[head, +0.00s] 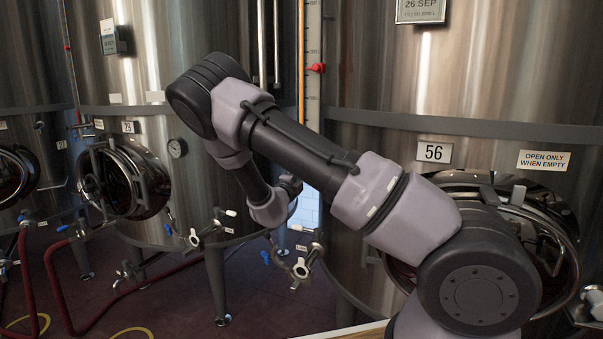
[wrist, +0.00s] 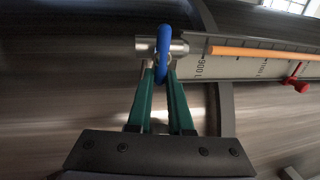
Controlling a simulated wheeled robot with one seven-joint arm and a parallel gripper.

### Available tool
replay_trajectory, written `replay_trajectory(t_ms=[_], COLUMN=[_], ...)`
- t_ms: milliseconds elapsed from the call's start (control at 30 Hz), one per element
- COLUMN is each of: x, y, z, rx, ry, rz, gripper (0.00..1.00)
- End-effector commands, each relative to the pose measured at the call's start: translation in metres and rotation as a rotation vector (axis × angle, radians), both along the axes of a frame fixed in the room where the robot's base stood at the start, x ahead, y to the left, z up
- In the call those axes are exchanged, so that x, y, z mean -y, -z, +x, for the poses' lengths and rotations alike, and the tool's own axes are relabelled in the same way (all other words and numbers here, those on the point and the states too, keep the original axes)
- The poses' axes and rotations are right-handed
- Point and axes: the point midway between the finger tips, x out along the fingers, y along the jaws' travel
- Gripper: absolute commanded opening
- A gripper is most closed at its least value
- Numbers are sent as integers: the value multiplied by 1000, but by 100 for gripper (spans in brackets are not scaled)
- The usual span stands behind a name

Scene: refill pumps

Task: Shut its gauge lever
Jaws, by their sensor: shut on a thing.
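The blue gauge lever (wrist: 164,42) shows in the wrist view, in front of a metal valve body (wrist: 143,46) at the end of the sight gauge. In that picture the lever lies across the line of the gauge. My gripper (wrist: 161,78) has its green fingers shut on the lever's near end. The gauge (wrist: 250,66) has an orange column and a scale beside it, and it also stands upright on a steel tank in the head view (head: 312,95). In the head view my arm hides the lever and the gripper's fingers.
Tank 56 (head: 465,85) stands at right, with a round manway (head: 550,235) low on it. A red marker (head: 318,68) sticks out from the gauge. Valves (head: 302,268) and red hoses (head: 60,290) lie low between the tanks.

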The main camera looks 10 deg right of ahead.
Motion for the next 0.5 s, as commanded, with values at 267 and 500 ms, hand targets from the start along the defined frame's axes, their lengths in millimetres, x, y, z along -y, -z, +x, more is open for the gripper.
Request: replay_trajectory(t_ms=[267, 500], x=[0, 0], y=[2, 2], z=[0, 0], rx=[1, 0], ry=[0, 0], rz=[8, 7], gripper=[0, 48])
